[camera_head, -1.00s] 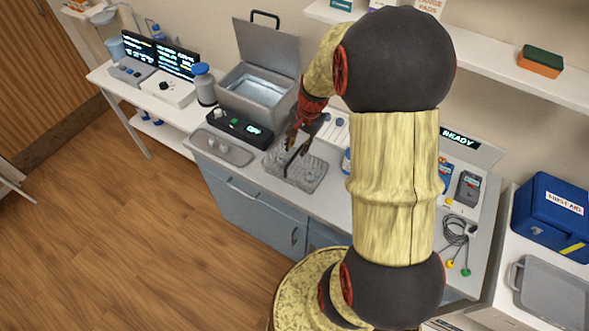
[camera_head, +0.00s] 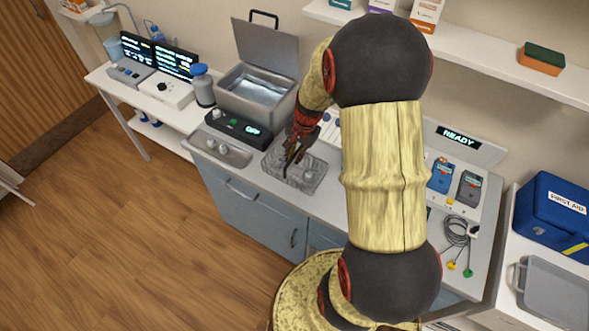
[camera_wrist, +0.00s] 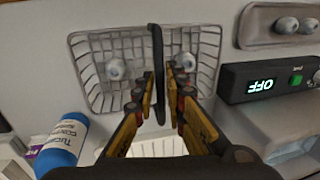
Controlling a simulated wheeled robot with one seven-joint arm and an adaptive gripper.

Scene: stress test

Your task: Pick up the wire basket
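The wire basket (camera_head: 313,168) is a shallow grey mesh tray on the counter, with a dark handle. In the wrist view the basket (camera_wrist: 88,60) lies ahead, and its black handle (camera_wrist: 157,50) runs upright in the picture between my fingers. Two small whitish round things are in the basket. My gripper (camera_head: 291,153) is down at the handle; in the wrist view its yellow and black fingers (camera_wrist: 160,82) straddle the handle. The left fingertip is close to the handle, and a narrow gap shows on the right. Firm contact on both sides is not visible.
A metal bath with raised lid (camera_head: 245,105) stands behind. A blue-capped bottle (camera_wrist: 62,145) is near the basket in the wrist view.

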